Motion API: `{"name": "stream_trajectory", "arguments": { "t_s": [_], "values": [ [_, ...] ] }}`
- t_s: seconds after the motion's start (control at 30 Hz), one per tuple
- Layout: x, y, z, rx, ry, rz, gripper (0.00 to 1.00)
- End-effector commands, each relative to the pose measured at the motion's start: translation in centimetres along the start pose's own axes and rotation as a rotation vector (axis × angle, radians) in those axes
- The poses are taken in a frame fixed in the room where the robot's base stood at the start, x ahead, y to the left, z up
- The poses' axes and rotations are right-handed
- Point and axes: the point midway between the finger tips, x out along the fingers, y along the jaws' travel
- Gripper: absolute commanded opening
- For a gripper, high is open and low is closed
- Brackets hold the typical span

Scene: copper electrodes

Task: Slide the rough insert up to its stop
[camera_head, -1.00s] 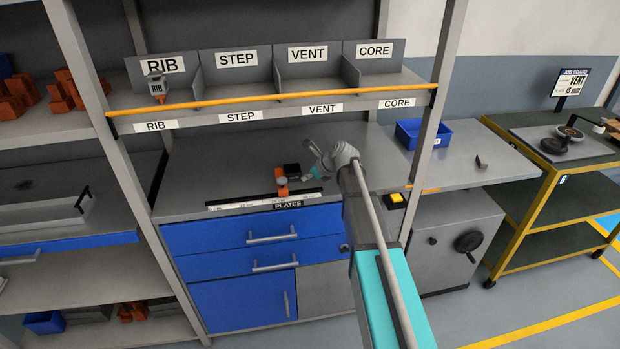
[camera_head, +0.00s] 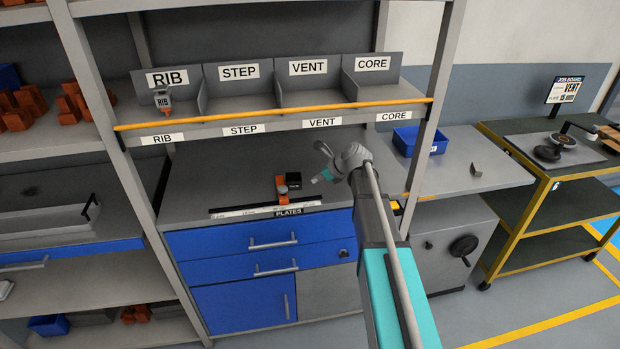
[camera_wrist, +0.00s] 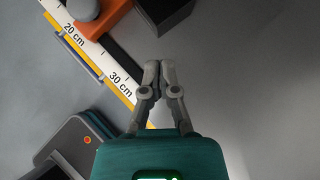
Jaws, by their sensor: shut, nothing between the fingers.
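On the bench, an orange block with a grey knob (camera_head: 281,188) stands at the ruler strip (camera_head: 235,212). It also shows in the wrist view (camera_wrist: 110,14), near the 20 cm mark. A black block (camera_head: 293,180) stands close beside it and is cut off at the top of the wrist view (camera_wrist: 163,10). I cannot tell which piece is the rough insert and which the stop.
A dark bar (camera_wrist: 118,62) runs along the ruler in the wrist view. A shelf with an orange front rail (camera_head: 280,112) hangs above the bench. A blue bin (camera_head: 410,138) stands to the right.

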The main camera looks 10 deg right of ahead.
Motion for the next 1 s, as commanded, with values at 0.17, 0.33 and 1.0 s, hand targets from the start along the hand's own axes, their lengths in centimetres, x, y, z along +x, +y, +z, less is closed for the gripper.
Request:
{"name": "stream_trajectory", "arguments": {
  "t_s": [0.17, 0.33, 1.0],
  "values": [
    [-2.1, -0.2, 0.2, 0.0, 0.001, -0.002, 0.0],
    [-3.0, -0.4, 0.2, -0.001, 0.002, -0.002, 0.0],
    [-3.2, 0.1, -0.1, -0.034, 0.013, 0.002, 0.0]
  ]
}}
